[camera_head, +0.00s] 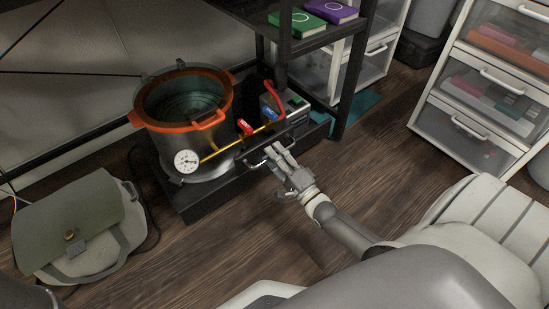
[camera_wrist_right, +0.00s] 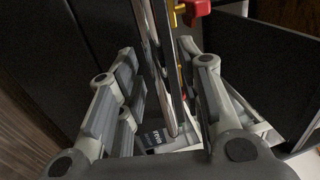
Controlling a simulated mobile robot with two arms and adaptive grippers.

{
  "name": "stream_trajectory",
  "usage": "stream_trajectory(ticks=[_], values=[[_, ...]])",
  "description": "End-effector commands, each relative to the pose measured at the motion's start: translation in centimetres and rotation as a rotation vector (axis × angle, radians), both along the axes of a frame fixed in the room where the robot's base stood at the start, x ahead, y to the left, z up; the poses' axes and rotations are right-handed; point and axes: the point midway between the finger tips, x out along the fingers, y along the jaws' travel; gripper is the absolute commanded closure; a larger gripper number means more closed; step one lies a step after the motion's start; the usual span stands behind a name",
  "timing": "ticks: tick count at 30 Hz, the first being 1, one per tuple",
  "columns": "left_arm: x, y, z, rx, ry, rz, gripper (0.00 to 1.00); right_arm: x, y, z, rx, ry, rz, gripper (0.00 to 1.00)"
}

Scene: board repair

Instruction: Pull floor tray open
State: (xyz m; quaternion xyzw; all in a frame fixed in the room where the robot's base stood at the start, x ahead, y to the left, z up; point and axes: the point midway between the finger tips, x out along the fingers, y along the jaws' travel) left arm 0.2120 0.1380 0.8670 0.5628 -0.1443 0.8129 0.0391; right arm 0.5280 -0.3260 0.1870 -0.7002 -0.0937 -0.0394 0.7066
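The floor tray (camera_head: 196,209) is a low black drawer on the floor, under a large metal pot with an orange rim. A metal bar handle (camera_head: 252,163) is on its front face. My right gripper (camera_head: 278,153) is at this handle, fingers pointing toward the tray front. In the right wrist view the handle bar (camera_wrist_right: 165,85) runs between the fingers of my right gripper (camera_wrist_right: 160,55). The fingers look apart, with gaps beside the bar. My left gripper is not in view.
The pot (camera_head: 185,130) carries a pressure gauge (camera_head: 187,161) and a brass pipe with valves. A black shelf post (camera_head: 349,85) stands right of the tray. A bag (camera_head: 75,225) lies at left, a drawer unit (camera_head: 470,125) at right. Wooden floor before the tray is clear.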

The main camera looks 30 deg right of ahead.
Motion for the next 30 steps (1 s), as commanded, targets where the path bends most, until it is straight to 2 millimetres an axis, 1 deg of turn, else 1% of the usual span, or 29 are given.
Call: stream_trajectory(ticks=[3,9,10,15,18,30], values=[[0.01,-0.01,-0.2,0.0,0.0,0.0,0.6,0.36,0.03,0.04,0.0,0.001,0.0,0.66],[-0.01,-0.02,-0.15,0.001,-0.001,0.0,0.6,0.38,0.03,0.09,0.0,0.001,0.0,0.66],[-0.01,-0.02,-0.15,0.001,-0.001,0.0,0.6,0.37,0.03,0.09,0.0,0.001,0.0,0.68],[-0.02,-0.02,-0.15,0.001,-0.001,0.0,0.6,0.36,0.04,0.09,0.0,0.001,0.0,0.9],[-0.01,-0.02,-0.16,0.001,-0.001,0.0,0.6,0.35,0.04,0.08,0.0,0.001,0.0,1.0],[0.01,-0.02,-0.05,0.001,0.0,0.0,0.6,0.28,0.04,0.07,0.0,0.002,0.0,1.0]])
